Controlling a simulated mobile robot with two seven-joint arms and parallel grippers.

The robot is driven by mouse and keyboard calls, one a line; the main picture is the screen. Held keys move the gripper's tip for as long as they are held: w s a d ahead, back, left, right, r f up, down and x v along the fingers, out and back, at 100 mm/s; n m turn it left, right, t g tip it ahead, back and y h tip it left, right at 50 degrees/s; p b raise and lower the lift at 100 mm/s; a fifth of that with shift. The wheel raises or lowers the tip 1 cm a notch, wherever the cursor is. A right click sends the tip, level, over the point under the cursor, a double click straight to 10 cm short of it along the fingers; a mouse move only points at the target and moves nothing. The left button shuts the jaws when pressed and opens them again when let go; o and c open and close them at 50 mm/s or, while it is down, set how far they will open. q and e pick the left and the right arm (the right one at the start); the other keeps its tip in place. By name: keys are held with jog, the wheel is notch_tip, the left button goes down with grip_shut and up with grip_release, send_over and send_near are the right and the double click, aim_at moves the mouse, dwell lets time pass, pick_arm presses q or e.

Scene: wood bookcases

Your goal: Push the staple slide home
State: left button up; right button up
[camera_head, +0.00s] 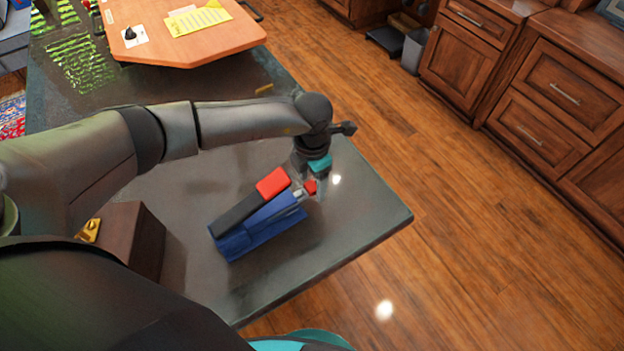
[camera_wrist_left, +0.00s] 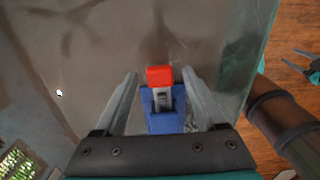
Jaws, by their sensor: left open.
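The stapler has a blue base (camera_head: 262,232), a black arm (camera_head: 236,216) and a red front cap (camera_head: 272,182). It lies on the dark tabletop near the right corner. Its grey staple slide (camera_head: 299,194) sticks out of the front, with a red end (camera_head: 310,187). In the left wrist view the slide (camera_wrist_left: 162,98) and red end (camera_wrist_left: 160,76) project from the blue body (camera_wrist_left: 164,122). My left gripper (camera_wrist_left: 160,73) is open, with one finger on each side of the slide and gaps between. My right gripper (camera_wrist_left: 299,59) appears small and open at the right edge.
A brown block (camera_head: 135,240) with a gold piece on it stands left of the stapler. An orange-brown board (camera_head: 180,38) with a yellow paper (camera_head: 197,21) lies farther back. Bare tabletop (camera_head: 360,205) surrounds the stapler's front, ending at the table edge.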

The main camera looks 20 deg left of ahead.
pick_arm(q)
notch_tip(320, 180, up, 15)
jog(key=p, duration=0.1)
jog(key=shift+r+p, duration=0.15)
jog(key=shift+p, duration=0.15)
